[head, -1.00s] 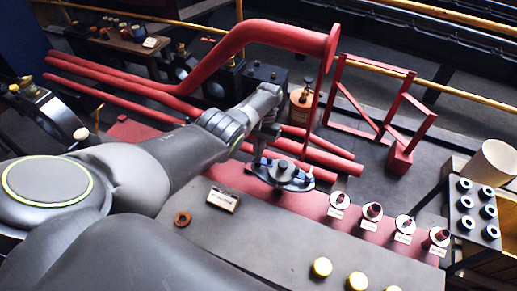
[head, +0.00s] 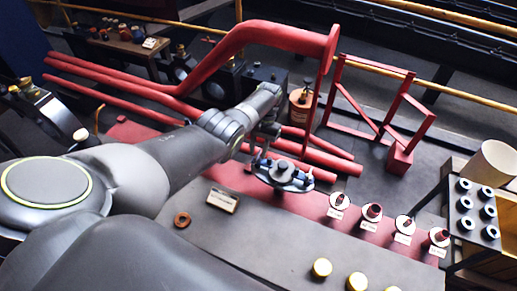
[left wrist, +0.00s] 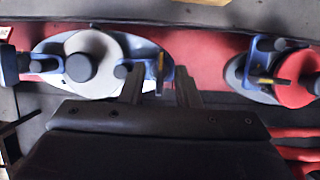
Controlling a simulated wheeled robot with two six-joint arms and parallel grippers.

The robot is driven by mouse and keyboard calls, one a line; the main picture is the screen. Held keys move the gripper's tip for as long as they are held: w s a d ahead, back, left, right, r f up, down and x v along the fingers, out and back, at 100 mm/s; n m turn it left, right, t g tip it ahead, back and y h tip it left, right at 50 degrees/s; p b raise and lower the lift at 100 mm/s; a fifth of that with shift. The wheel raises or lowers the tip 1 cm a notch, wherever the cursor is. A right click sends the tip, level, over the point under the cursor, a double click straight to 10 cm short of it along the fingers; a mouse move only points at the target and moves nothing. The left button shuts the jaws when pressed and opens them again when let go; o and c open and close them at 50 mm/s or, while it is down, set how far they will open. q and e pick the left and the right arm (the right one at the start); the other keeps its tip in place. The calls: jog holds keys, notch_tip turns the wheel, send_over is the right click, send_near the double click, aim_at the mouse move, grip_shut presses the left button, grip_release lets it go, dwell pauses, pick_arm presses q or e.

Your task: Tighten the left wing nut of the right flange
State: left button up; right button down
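Blue clamps with dark knobs sit on both sides of the disc. A yellow-brown wing nut (left wrist: 160,72) stands on edge by the clamp on the disc's right in the left wrist view. My left gripper (left wrist: 160,86) is open. Its two fingers stand apart, on either side of that wing nut; contact cannot be told. My right gripper is not in view.
A second flange with a red disc (left wrist: 296,90) lies to the right in the left wrist view. Red pipes (head: 300,40) rise behind my left arm. Labelled knobs (head: 372,212) line the right. A grey mat (head: 250,245) in front has free room.

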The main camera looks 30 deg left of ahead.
pick_arm(q)
jog(key=b+v, duration=0.2)
jog(key=v, duration=1.5)
jog(key=shift+r, duration=0.1)
